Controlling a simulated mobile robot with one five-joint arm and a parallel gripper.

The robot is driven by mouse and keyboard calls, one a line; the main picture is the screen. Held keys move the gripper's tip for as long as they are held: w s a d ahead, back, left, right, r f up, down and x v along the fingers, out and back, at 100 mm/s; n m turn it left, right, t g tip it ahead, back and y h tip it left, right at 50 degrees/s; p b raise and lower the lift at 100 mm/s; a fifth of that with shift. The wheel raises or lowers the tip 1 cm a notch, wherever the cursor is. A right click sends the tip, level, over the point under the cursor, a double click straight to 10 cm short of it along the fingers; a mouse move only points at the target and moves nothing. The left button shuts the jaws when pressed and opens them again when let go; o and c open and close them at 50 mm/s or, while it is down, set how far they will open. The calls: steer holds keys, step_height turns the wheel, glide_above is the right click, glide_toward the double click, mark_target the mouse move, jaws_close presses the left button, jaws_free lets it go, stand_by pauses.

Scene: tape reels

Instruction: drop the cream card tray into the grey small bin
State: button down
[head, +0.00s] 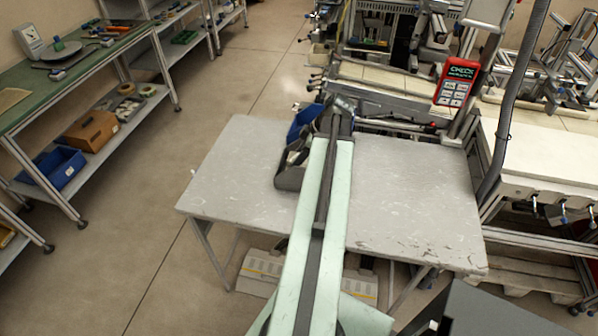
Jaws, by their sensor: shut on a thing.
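My arm reaches forward over the grey table, and my gripper (322,118) is at its far end, small and partly hidden by the arm. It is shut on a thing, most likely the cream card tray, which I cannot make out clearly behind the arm. A dark grey open container (289,180), which looks like the grey small bin, stands on the table just left of the arm. Its right side is hidden by the arm. A pale patch shows near its top; I cannot tell what it is.
A blue bin (303,121) stands at the table's far edge, close to my gripper. The grey table (415,205) is clear to the right and at the left. Machinery with a red handheld device (457,82) stands behind. A green-topped bench (50,85) is at far left.

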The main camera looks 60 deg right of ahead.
steer(key=shift+f+b, duration=2.4)
steer(key=c, duration=0.7)
jaws_free()
steer(key=shift+r+p, duration=0.6)
steer(key=p+v, duration=1)
steer(key=v, duration=0.2)
steer(key=shift+p, duration=0.35)
steer(key=shift+s, duration=0.15)
